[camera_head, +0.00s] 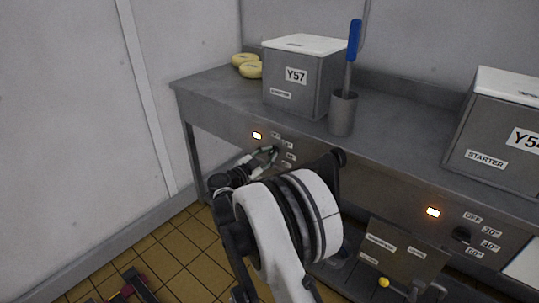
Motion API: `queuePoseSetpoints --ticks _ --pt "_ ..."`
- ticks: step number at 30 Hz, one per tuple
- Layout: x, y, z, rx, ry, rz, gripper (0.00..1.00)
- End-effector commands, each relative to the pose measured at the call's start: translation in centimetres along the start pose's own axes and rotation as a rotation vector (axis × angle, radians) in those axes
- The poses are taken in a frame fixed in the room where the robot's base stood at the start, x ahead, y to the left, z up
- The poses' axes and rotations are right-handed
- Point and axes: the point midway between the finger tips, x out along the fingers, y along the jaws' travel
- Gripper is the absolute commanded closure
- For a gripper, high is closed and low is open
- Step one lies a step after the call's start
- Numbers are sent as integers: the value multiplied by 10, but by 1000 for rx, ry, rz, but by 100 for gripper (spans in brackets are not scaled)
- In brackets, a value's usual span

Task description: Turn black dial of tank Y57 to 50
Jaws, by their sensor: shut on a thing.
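Tank Y57 (298,82), a grey metal box with a pale lid and a Y57 label, stands on the steel counter. Below it, the counter's front panel carries a lit orange lamp (257,135) and several small white labels (288,145). My gripper (270,155) is at this panel, beside the labels, shut on the dial there. The black dial itself is mostly hidden by the fingers, so its setting cannot be read. My white and black arm reaches up from the bottom middle.
Tank Y54 (500,135) stands at the right. Its black dial (461,234) and lit lamp (433,212) are on the panel below. A grey cup (342,113) holds a blue-handled tool (354,42). Yellow rounds (250,70) lie at the back left. A metal box (400,255) stands low at right.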

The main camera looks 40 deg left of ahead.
Motion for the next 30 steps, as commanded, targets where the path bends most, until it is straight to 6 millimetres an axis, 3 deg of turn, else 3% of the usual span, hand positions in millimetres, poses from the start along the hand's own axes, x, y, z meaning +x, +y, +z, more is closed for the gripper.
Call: queuePoseSetpoints --ticks 11,30 --pt "0 0 0 94 0 0 100" --pt "0 3 1 659 0 0 100"
